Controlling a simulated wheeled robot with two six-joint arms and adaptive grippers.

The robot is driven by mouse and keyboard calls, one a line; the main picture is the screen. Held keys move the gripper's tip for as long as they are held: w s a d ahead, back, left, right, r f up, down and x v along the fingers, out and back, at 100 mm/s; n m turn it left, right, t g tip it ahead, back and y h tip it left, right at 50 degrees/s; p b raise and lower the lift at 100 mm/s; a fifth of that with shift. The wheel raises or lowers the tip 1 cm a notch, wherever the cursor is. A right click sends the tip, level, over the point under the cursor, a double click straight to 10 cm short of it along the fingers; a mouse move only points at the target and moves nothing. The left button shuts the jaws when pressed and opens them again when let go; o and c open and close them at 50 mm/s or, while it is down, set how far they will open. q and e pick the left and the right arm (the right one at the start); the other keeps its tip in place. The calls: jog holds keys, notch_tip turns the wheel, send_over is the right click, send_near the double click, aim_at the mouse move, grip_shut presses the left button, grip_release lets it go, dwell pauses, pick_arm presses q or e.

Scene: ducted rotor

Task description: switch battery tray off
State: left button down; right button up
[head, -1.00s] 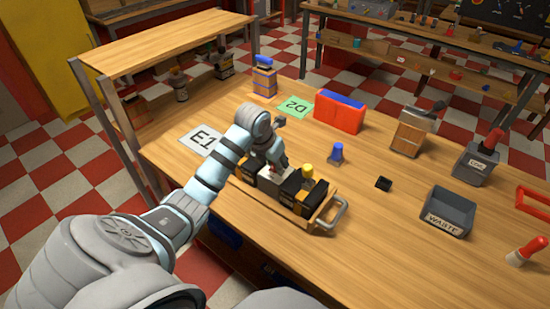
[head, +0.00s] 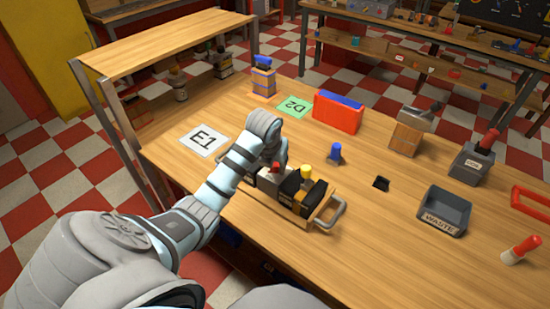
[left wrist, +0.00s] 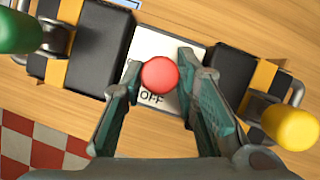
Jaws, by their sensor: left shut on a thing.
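The battery tray (head: 318,214) is a wooden tray with metal end handles on the table. It carries black battery blocks with yellow bands (head: 311,199) and a pale switch box (head: 268,183) between them. The box has a red ball knob (left wrist: 160,75), also seen in the head view (head: 275,167), and "OFF" shows on its face beside the knob. My left gripper (left wrist: 160,82) is over the box, shut on the red-knobbed switch, with a finger on each side. The lever's shaft is hidden below the ball. My right gripper is out of view.
A yellow knob (head: 306,172) and a green knob (left wrist: 18,32) stand at the tray's two ends.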

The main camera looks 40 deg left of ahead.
pick_arm(q)
jog(key=c, duration=1.2)
grip_release()
jog(key=shift+c, duration=0.2)
jog(key=v, duration=0.7)
jog(key=shift+r, duration=0.3)
